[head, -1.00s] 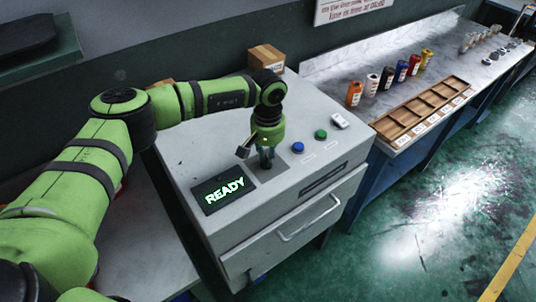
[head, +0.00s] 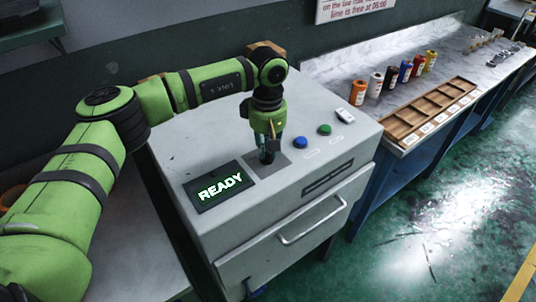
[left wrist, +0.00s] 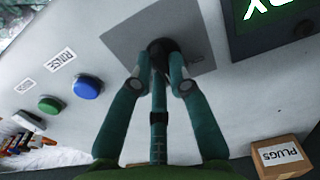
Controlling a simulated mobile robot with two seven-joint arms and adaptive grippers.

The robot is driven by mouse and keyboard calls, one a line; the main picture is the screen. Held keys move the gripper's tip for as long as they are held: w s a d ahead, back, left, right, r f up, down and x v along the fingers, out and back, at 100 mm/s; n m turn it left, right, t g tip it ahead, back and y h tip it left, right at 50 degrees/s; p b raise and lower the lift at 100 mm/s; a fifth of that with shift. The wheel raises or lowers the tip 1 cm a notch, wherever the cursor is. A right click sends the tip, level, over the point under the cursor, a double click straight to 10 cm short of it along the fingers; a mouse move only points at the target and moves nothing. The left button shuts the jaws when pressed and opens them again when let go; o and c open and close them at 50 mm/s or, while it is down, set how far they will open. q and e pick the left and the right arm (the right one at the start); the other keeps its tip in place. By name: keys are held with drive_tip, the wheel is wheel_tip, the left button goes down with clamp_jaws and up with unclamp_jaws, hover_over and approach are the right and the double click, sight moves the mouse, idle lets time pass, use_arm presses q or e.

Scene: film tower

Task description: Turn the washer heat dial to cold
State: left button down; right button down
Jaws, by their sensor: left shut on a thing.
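The washer (head: 205,135) is a pale grey cabinet with a sloped top in the head view. Its black heat dial (left wrist: 158,46) sits on a darker grey square plate (left wrist: 120,42) in the left wrist view. My left gripper (head: 267,157) comes down from above onto that plate. In the left wrist view its fingers (left wrist: 160,72) are shut on the dial, one at each side. The fingers hide part of the dial and most of its markings, so I cannot read its setting. My right gripper is not in view.
A screen reading READY (head: 219,187) lies left of the dial. A blue button (head: 300,142), a green button (head: 324,129) and a white switch (head: 345,115) lie right. A cardboard box labelled PLUGS (left wrist: 283,155) stands behind. A wooden tray (head: 399,130) is on the side bench.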

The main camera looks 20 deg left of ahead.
sight(266, 150)
use_arm(q)
drive_tip(key=n+b, duration=0.2)
drive_tip(key=n, duration=0.2)
drive_tip(key=shift+a+f+n+b, duration=0.1)
drive_tip(key=shift+f+n+b, duration=0.05)
drive_tip(key=shift+n+b, duration=0.15)
drive_tip(key=n+b, duration=0.1)
drive_tip(key=n, duration=0.3)
drive_tip(key=shift+b, duration=0.3)
drive_tip(key=shift+a+n, duration=0.1)
drive_tip(key=shift+n, duration=0.2)
drive_tip(key=c, duration=1.2)
unclamp_jaws()
drive_tip(key=shift+r, duration=0.2)
drive_tip(key=shift+r, duration=0.15)
wheel_tip(266, 150, up, 12)
drive_tip(key=shift+f, duration=0.15)
